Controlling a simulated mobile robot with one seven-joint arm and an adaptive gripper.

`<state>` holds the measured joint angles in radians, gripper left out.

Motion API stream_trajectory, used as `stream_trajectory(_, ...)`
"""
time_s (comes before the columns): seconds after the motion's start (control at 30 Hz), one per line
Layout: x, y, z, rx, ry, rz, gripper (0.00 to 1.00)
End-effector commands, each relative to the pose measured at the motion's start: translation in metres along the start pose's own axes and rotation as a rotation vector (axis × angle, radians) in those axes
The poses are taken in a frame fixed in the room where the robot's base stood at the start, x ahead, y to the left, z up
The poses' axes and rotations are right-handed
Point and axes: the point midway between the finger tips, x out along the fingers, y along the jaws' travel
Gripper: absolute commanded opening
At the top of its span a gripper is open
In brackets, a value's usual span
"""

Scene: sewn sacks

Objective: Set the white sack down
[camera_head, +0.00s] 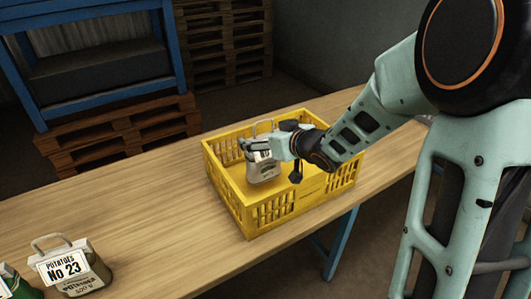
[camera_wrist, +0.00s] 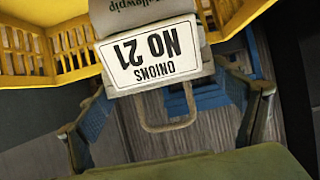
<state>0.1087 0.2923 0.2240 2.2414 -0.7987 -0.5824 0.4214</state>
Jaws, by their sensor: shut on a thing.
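The white sack (camera_head: 264,172) is upright inside the yellow crate (camera_head: 247,217), left of the crate's middle. Its wire handle stands up at the top. In the wrist view the sack (camera_wrist: 205,9) shows a white label, upside down, reading "ONIONS NO 21", with the handle below it. My gripper (camera_head: 262,147) reaches in from the right and is shut on the sack near its top. I cannot tell whether the sack's base touches the crate floor.
The crate stands on a long wooden table (camera_head: 150,190), with bare floor inside around the sack. A "POTATOES NO 23" sack (camera_head: 88,277) and a partly cut-off green sack (camera_head: 15,285) stand at the front left. A blue rack (camera_head: 170,45) and pallets (camera_head: 125,132) are behind the table.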

Motion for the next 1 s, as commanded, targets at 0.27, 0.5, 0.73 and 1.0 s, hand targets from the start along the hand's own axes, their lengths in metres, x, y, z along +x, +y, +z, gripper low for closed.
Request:
stream_trajectory(0.27,0.015,0.000,0.030,0.001,0.001,-0.001,0.28)
stream_trajectory(0.5,0.016,0.000,0.031,-0.002,0.005,0.001,0.28)
stream_trajectory(0.73,0.017,0.000,0.036,-0.001,0.000,0.001,0.92)
stream_trajectory(1.0,0.017,0.000,0.035,0.000,0.000,0.001,1.00)
